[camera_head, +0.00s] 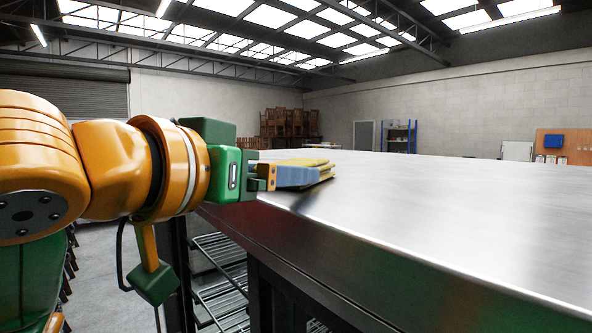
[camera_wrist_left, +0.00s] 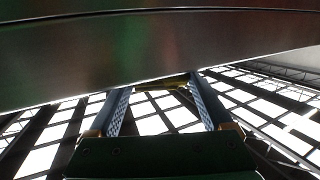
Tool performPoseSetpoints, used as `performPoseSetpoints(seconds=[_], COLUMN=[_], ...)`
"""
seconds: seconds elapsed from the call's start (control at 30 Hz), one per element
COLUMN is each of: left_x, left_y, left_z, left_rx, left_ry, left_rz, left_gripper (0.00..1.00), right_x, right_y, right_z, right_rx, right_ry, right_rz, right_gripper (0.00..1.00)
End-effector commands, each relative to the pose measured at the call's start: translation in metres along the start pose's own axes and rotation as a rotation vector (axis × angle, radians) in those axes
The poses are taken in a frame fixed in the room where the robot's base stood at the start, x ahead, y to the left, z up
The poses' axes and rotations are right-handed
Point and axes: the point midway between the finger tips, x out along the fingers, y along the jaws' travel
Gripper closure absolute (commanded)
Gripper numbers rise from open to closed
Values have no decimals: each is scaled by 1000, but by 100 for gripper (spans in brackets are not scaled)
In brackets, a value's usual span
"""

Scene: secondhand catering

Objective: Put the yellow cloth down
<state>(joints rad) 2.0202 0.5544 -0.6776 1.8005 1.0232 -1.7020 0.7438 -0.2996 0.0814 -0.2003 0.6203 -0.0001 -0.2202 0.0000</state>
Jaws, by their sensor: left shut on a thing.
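The yellow cloth (camera_head: 306,162) is folded flat between the blue-grey fingers of my left gripper (camera_head: 314,176). It lies level at the left edge of the steel worktop (camera_head: 450,215); I cannot tell whether it touches the surface. In the left wrist view a thin strip of the cloth (camera_wrist_left: 175,85) shows between the fingertips, and the rest is hidden. My left gripper (camera_wrist_left: 160,92) is shut on the cloth there. My right gripper is in neither view.
The worktop is bare and shiny, with a dark front edge (camera_head: 300,255). A wire rack (camera_head: 222,270) sits below it. Stacked wooden chairs (camera_head: 285,122), a blue shelf unit (camera_head: 400,137) and an orange board (camera_head: 575,145) stand far behind.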

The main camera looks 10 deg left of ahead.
Motion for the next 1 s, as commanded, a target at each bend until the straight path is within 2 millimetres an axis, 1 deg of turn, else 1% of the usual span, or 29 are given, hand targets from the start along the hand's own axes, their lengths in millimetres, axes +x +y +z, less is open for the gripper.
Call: performPoseSetpoints(seconds=[0.23, 0.27, 0.3, 0.5, 0.6, 0.63, 0.77, 0.9, 1.0], left_x=[1, 0, 0, 0, -1, -5, -30, -67, -90], left_y=[0, 0, 0, 0, 0, 0, 0, 0, 0], left_z=[5, 3, 3, 2, -4, 0, 4, 4, 3], left_rx=[0, 0, 0, 0, 0, 0, -1, 0, 1], left_ry=[1, 1, 1, 1, 1, 3, 7, 8, 7], left_rz=[0, 0, 0, 0, -1, 0, 0, 0, 0], left_gripper=[79, 8, 0, 0, 0, 0, 0, 0, 0], right_x=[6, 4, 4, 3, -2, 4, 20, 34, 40], right_y=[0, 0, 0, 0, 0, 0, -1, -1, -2], right_z=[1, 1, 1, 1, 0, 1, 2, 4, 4], right_rx=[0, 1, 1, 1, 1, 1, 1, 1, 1], right_ry=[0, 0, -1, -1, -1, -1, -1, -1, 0], right_rz=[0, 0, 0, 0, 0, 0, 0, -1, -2], right_gripper=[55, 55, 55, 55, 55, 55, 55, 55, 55])
